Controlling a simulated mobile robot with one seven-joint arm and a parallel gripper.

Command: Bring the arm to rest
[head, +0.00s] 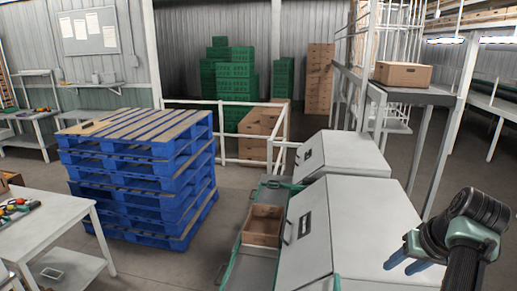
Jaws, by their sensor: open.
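My gripper (402,263) is at the lower right of the head view, at the end of my dark, green-jointed arm. Its blue fingers point left and are open, with nothing seen between them. It shows in front of the sloped grey cover of the nearer machine (350,220). I cannot tell how far it is from that cover.
A stack of blue pallets (145,205) stands left of centre. A wooden crate (263,225) sits in the machine's green-edged channel. A cardboard box (402,74) rests on a raised shelf. A white table (45,228) is at left. Floor shows between pallets and machine.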

